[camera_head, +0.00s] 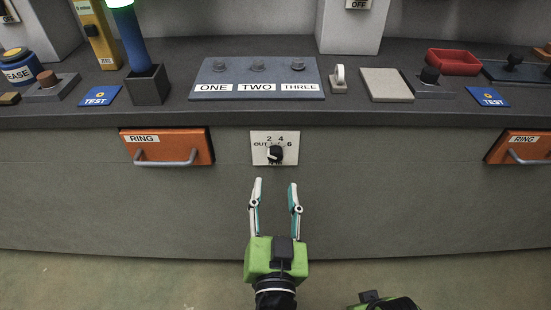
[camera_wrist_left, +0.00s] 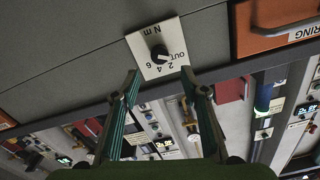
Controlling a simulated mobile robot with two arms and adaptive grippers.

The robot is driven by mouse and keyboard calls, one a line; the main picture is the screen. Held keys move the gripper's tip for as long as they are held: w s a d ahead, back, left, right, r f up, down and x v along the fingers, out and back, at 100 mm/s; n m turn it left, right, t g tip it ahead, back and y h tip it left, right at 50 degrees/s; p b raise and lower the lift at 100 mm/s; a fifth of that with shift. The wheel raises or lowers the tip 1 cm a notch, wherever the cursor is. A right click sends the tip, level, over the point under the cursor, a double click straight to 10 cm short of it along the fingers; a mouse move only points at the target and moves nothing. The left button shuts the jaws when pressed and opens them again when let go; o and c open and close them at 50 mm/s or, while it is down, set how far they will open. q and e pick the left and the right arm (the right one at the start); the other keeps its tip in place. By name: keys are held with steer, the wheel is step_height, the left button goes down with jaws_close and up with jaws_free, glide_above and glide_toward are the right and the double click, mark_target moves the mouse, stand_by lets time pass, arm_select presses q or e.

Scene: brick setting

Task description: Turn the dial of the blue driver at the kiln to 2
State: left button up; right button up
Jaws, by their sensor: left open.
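The dial's white plate (camera_head: 287,135) is set in the counter's front, marked OUT, 2, 4 and 6. Its black knob (camera_head: 275,154) has a white mark that seems to face left, toward OUT. The plate, lettered N m, also shows in the left wrist view (camera_wrist_left: 140,42), with the knob (camera_wrist_left: 160,52). A blue driver (camera_head: 134,40) with a green lit top stands upright in a dark holder (camera_head: 147,86). My left gripper (camera_head: 276,182) is open and empty, just below and short of the knob. My right gripper's fingers are not visible; only a green and black part shows at the bottom edge.
Orange RING drawers (camera_head: 190,142) flank the dial, another at the right (camera_head: 518,148). Above, the counter holds a ONE TWO THREE button panel (camera_head: 225,75), blue TEST tags (camera_head: 100,96) and a red tray (camera_head: 430,63). The counter front around the dial is clear.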

mark_target(275, 158)
arm_select(q)
steer(key=w+p, duration=0.1)
steer(key=w, duration=0.8)
steer(key=shift+w, duration=0.25)
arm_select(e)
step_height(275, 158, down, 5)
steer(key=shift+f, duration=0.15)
arm_select(q)
steer(key=c, duration=1.1)
